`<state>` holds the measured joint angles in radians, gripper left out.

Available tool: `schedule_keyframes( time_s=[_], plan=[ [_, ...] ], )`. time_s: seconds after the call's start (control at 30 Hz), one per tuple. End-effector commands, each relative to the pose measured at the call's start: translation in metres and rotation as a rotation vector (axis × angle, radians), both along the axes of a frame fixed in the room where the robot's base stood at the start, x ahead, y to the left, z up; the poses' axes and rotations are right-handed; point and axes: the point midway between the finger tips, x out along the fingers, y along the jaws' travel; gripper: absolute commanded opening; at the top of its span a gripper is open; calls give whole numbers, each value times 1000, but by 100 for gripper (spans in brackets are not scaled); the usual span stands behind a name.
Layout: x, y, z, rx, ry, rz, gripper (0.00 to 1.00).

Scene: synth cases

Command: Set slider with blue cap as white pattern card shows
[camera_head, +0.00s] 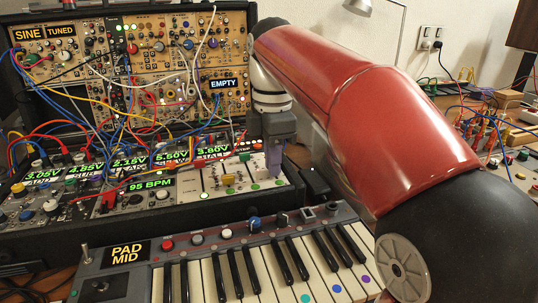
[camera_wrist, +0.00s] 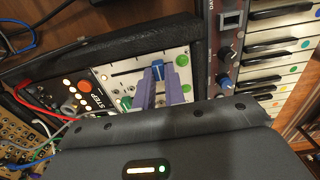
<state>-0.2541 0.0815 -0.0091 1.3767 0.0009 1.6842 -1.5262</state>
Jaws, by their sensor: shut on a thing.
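The slider with the blue cap (camera_wrist: 157,68) is on a white slider panel (camera_wrist: 120,76) in the wrist view. My gripper (camera_wrist: 158,80) has its purple fingers shut on this cap, one at each side. In the head view my gripper (camera_head: 274,170) reaches down onto the right part of the white panel (camera_head: 212,184), and its fingers hide the blue cap. I cannot make out a separate white pattern card in either view.
A keyboard (camera_head: 230,262) with a "PAD MID" display lies in front of the panel. The synth rack (camera_head: 140,65) with many patch cables stands behind and left. A display (camera_head: 149,187) reads "95 BPM". Cables hang close to the panel's left side.

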Motion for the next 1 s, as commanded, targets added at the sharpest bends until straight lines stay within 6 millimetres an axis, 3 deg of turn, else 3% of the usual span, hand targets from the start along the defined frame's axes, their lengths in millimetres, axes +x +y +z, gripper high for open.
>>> schedule_keyframes(
  time_s=[0.1, 0.37, 0.4, 0.57, 0.87, 1.0],
  plan=[
    [-12, -3, 0, 0, -2, -1, 0],
    [-14, -3, 0, 0, 2, -1, 0],
    [-14, -3, 0, 0, 2, -1, 13],
    [-14, -3, 0, 0, 1, -1, 34],
    [-14, -3, 1, 0, 0, -1, 35],
    [-13, -3, 12, 0, -2, -1, 35]
  ],
)
